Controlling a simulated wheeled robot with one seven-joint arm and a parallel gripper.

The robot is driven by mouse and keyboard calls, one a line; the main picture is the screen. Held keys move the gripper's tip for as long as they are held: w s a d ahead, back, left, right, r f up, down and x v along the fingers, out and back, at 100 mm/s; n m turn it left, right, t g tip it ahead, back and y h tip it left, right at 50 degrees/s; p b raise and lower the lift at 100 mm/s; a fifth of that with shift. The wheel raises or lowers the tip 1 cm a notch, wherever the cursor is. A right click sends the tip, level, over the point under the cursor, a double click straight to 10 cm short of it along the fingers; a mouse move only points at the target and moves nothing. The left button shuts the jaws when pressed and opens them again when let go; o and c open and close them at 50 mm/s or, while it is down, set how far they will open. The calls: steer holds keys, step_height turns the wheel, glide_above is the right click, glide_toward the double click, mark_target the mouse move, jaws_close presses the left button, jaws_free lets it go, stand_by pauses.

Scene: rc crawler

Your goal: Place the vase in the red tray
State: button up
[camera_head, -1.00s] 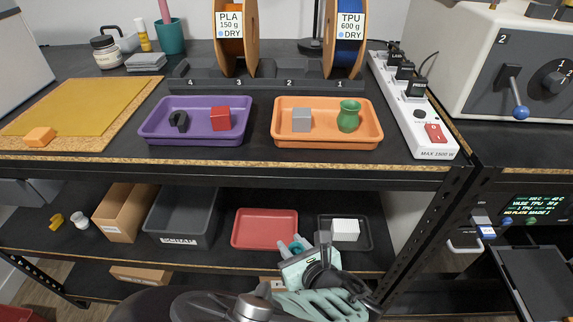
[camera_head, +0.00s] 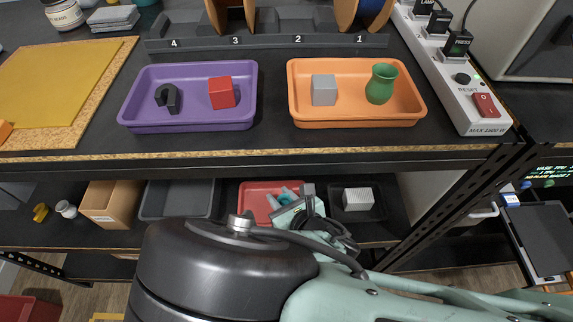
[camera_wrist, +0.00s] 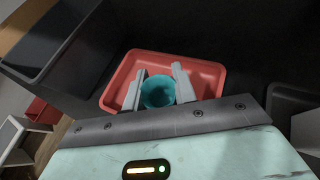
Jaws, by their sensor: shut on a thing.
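My gripper (camera_wrist: 159,70) is shut on a teal, round-mouthed vase (camera_wrist: 158,93), with one finger on each side of it. In the wrist view the vase is seen from above, within the outline of the red tray (camera_wrist: 212,78). In the head view my gripper (camera_head: 284,198) and the teal vase (camera_head: 288,194) are over the red tray (camera_head: 249,205) on the lower shelf. I cannot tell whether the vase touches the tray floor. A second, green vase (camera_head: 381,84) stands in the orange tray on the upper shelf.
The upper shelf's edge (camera_head: 200,152) runs above my gripper. The orange tray (camera_head: 352,116) also holds a grey cube. A grey bin (camera_head: 178,199) is left of the red tray, and a dark tray with a white block (camera_head: 358,199) is right of it.

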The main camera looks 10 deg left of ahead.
steer(key=shift+f, duration=2)
steer(key=shift+f+b, duration=0.1)
steer(key=shift+b, duration=0.2)
steer(key=o, duration=0.9)
steer(key=shift+o, duration=0.2)
